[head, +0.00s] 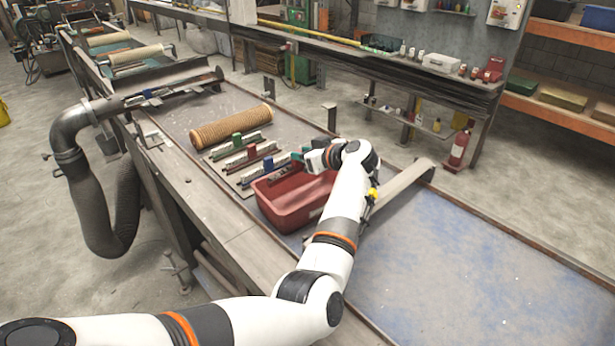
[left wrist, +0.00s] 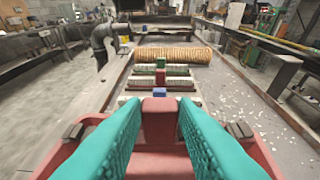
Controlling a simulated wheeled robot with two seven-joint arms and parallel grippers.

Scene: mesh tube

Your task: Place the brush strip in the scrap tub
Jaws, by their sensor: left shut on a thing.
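The red scrap tub (head: 290,207) stands on the table, and its rim also shows in the left wrist view (left wrist: 265,147). My left gripper (head: 300,158) is over the tub's far side. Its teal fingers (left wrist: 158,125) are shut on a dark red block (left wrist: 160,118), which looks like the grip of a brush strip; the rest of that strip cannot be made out. Other brush strips lie in a row beyond the tub, with a green grip (head: 237,138), a red grip (head: 252,152) and a blue grip (head: 268,163). My right gripper is not in view.
A ribbed tan roll (head: 231,127) lies across the table beyond the strips. A metal bar (head: 402,186) stands right of the tub. The blue-stained tabletop (head: 470,260) at the right is clear. A grey hose (head: 95,200) hangs at the left.

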